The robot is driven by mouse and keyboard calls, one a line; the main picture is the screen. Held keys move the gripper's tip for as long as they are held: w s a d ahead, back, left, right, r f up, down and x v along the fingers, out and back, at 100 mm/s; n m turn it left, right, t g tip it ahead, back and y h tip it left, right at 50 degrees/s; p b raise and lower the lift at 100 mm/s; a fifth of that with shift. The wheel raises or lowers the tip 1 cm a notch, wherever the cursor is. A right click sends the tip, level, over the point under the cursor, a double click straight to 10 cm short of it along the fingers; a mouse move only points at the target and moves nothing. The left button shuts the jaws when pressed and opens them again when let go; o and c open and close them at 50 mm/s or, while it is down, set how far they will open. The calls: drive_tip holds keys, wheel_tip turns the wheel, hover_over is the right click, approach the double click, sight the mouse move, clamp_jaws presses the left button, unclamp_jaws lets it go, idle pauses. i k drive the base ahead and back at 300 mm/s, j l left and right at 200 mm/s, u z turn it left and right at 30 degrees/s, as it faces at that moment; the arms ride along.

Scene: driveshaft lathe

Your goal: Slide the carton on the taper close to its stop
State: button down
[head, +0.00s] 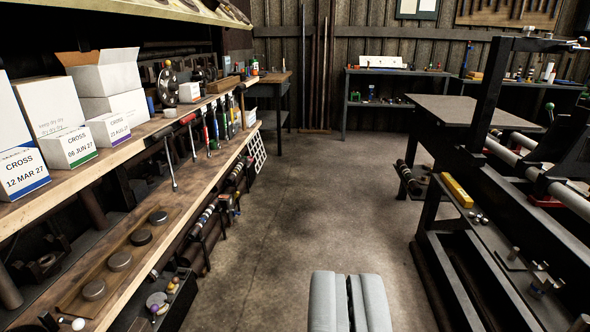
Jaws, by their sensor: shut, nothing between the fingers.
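My gripper (350,302) shows at the bottom centre, its two grey fingers closed together with nothing between them. It is over the open floor, well apart from the cartons. White cartons stand on the wooden bench on the left. One reads CROSS 12 MAR 27 (22,172) with a blue stripe. One reads CROSS 06 JUN 27 (70,147) with a green stripe. A smaller one with a purple stripe (109,129) also reads CROSS. An open-topped carton (104,77) sits behind. I cannot make out a carton on a taper, or its stop.
The lathe frame (440,235) stands at the right, with a yellow block (457,190) on it. Hand tools hang along the left bench edge (150,129). A dark table (480,111) is beyond the lathe. The floor (300,200) between is clear.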

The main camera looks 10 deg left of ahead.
sight(188, 92)
drive_tip(key=i+u, duration=0.1)
drive_tip(key=i, duration=0.75)
drive_tip(key=i+l+u, duration=0.1)
drive_tip(key=i, duration=0.7)
drive_tip(key=i+j+u, duration=0.15)
drive_tip(key=i+u, duration=0.35)
drive_tip(key=i, duration=0.35)
drive_tip(key=i+l+u, duration=0.15)
drive_tip(key=i+u, duration=0.35)
drive_tip(key=i, duration=0.3)
